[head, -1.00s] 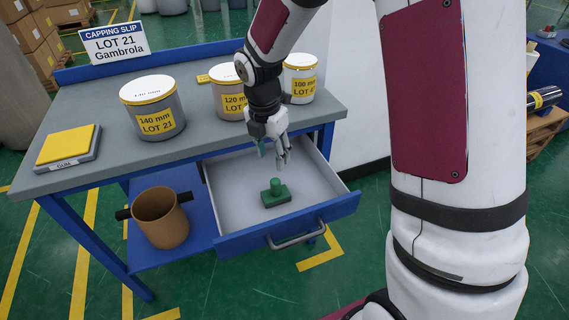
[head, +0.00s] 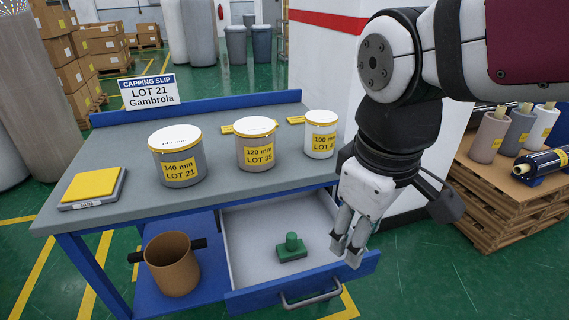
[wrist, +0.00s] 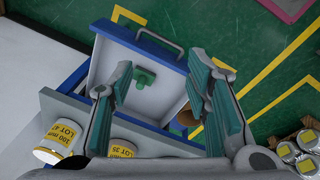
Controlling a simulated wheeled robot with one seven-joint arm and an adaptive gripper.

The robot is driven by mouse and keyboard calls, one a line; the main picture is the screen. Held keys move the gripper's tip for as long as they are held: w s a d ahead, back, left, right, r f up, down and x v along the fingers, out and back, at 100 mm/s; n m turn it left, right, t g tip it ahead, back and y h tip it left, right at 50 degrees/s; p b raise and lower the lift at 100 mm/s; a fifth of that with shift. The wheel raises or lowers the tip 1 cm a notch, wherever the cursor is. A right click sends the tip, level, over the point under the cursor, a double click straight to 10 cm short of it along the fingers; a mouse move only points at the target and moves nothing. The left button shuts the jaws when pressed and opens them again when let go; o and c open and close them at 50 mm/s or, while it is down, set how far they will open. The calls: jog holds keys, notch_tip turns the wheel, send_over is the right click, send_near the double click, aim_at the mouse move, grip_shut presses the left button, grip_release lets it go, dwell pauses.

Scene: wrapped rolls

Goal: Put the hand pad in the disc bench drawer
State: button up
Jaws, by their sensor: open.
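The green hand pad (head: 291,247), a flat block with a round knob, lies upright on the floor of the open drawer (head: 245,225) of the blue bench. In the wrist view the hand pad (wrist: 144,77) shows inside the drawer (wrist: 117,62), apart from my fingers. My gripper (head: 348,250) is over the right side of the drawer in the head view, to the right of the pad and not touching it. Its two green-padded fingers (wrist: 160,85) are spread and hold nothing.
On the bench top (head: 115,215) stand tubs marked 140 mm (head: 177,158), 120 mm (head: 257,146) and 100 mm (head: 321,136), plus a yellow-topped pad (head: 92,187) and a sign (head: 150,92). A brown bin (head: 172,265) sits on the lower shelf. Pallets with rolls (head: 500,190) stand at right.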

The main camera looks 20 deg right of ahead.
jog(key=s+m, duration=0.5)
jog(key=s, duration=0.2)
jog(key=shift+a+f+y, duration=0.15)
jog(key=shift+a+y, duration=0.25)
jog(key=shift+a, duration=0.05)
jog(key=shift+s, duration=0.1)
notch_tip(320, 180, up, 12)
jog(key=t+p, duration=0.2)
jog(key=p, duration=0.8)
jog(key=shift+d+r+t+p, duration=0.2)
jog(key=shift+t+p, duration=0.1)
jog(key=shift+p, duration=0.1)
